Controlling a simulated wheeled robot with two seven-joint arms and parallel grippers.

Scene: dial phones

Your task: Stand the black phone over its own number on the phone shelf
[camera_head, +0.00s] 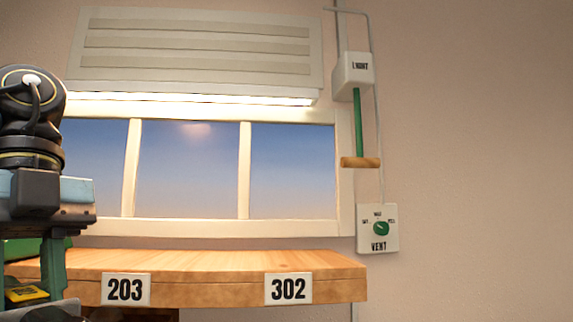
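The phone shelf (215,266) is a light wooden board below the window. Its front edge bears a white plate with 203 (126,289) and another with 302 (288,289). The board above both plates looks bare. My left gripper (48,270) hangs at the far left edge, in front of the shelf's left end, partly cut off by the frame. Its fingers merge with green and dark shapes there, so I cannot tell its opening or whether it holds something. I cannot make out the black phone clearly. My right gripper is out of view.
A green shape (20,249) and a yellow label (27,293) show around my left gripper. On the right wall are a light box (353,75) with a green-and-wood pull handle (360,162) and a vent dial (378,229). Space right of the shelf is clear.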

